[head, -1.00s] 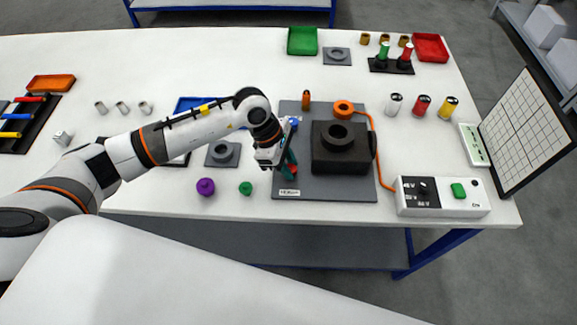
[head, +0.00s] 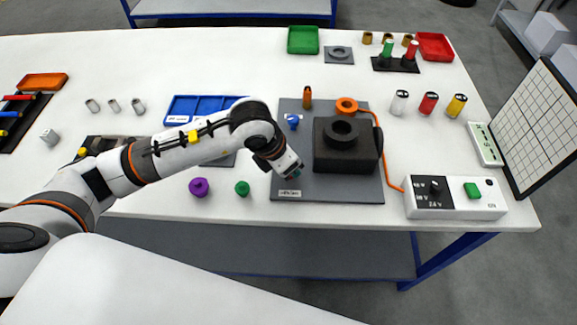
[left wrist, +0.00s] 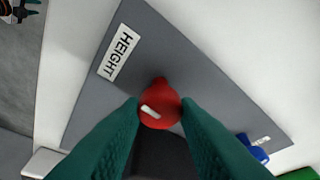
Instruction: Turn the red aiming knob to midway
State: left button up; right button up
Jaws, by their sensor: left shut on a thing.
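The red knob (left wrist: 163,96) shows in the left wrist view, with a short white mark on its face and a pointed red tip towards the top. My left gripper (left wrist: 162,112) has its two green fingers on either side of the knob, shut on it. In the head view my left gripper (head: 291,174) is down at the left front of the grey base plate (head: 340,188) and hides the knob. The blue knob (head: 293,121) stands farther back on the plate, and it also shows in the left wrist view (left wrist: 253,147).
A black block with a round collar (head: 345,155) stands close right of the gripper. An orange cable (head: 383,160) runs to a white control box (head: 455,199). A purple knob (head: 199,187) and a green knob (head: 242,188) lie on the table to the left.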

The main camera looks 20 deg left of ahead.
pick_arm(q)
jog(key=shift+n+y+b, duration=0.3)
jog(key=shift+n, duration=0.3)
jog(key=shift+r, duration=0.1)
jog(key=o, duration=0.9)
jog(key=shift+o, duration=0.2)
jog(key=b+v, duration=0.1)
jog(key=v, duration=1.1)
jog(key=shift+s+b, duration=0.2)
jog(key=shift+b, duration=0.15)
